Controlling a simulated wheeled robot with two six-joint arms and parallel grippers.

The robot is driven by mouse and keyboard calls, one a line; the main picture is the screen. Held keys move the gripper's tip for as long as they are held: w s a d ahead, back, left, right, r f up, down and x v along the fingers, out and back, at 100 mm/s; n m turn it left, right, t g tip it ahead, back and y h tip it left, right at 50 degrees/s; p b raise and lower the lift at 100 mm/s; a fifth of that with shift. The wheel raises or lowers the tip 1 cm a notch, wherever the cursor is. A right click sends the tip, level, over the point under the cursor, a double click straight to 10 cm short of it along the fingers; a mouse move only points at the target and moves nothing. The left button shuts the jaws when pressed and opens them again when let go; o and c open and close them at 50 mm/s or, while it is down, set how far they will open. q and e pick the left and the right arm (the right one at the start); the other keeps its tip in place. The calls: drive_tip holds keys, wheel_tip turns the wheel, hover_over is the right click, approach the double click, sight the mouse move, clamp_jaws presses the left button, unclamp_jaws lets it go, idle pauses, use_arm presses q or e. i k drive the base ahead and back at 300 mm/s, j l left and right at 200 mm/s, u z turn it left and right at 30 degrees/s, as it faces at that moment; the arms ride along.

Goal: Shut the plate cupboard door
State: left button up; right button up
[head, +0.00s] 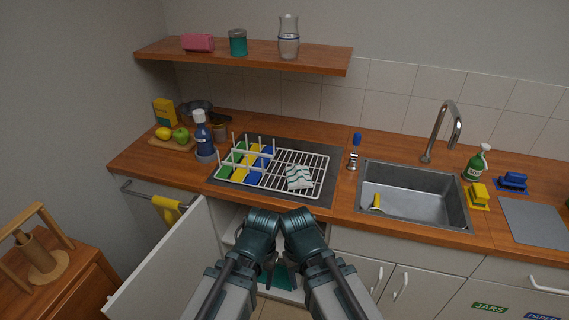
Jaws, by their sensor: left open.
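The plate cupboard door (160,267) is a white panel standing open at the lower left. It swings out from the counter front, and the cupboard opening (228,222) shows to its right. My two arms are folded close together in front of the cupboard and hide much of its inside. My left gripper (270,277) shows only in small part between the arms, open and apart from the door. My right gripper is mostly hidden by its arm, and its jaws cannot be made out.
A wooden cabinet (85,290) with a wooden stand (40,258) is left of the door. A towel rail (140,194) with a yellow cloth (167,209) is behind it. The counter above holds a dish rack (310,163) and a sink (415,200). Shut cupboards (420,285) are at right.

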sight(162, 286)
drive_tip(key=k+z, duration=0.1)
drive_tip(key=k, duration=0.8)
drive_tip(key=i+j, duration=0.2)
drive_tip(key=j, duration=0.25)
drive_tip(key=i+j+u, duration=0.1)
drive_tip(key=j, duration=0.3)
drive_tip(key=i+j+u, duration=0.1)
drive_tip(key=i+j, duration=0.25)
